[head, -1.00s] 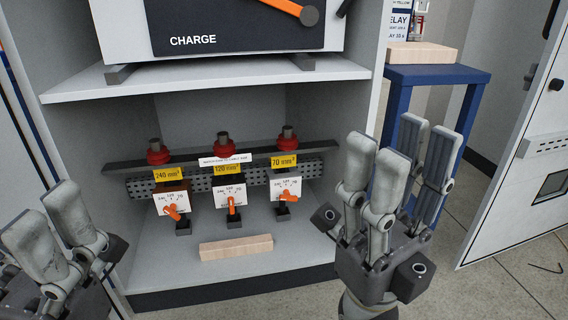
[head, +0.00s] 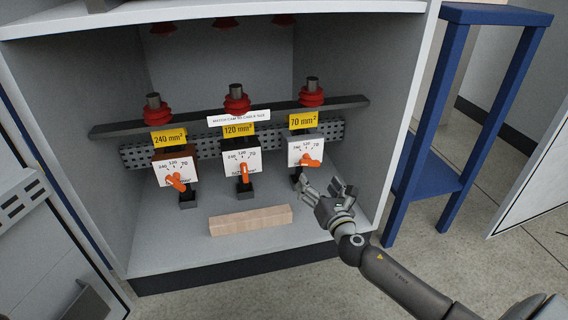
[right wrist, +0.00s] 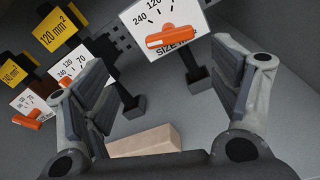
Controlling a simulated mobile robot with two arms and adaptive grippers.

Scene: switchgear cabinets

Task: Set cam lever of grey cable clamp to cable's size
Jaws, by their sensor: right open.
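The grey cable clamp (head: 305,137) is the right one of three, under the yellow 70 mm² label (head: 303,120). Its white dial plate carries 240, 120 and 70. Its orange cam lever (head: 311,161) lies nearly level across the lower part of the plate; it also shows in the right wrist view (right wrist: 173,37). I cannot tell exactly which mark it points to. My right gripper (head: 322,188) is open and empty, just below and in front of this plate. In the right wrist view the lever lies beyond the fingertips, apart from them. My left gripper is out of view.
The middle clamp's lever (head: 244,173) and the left clamp's lever (head: 176,182) stand to the left, under 120 and 240 mm² labels. A wooden block (head: 250,220) lies on the cabinet floor. The cabinet's right wall and a blue stand (head: 461,120) are to the right.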

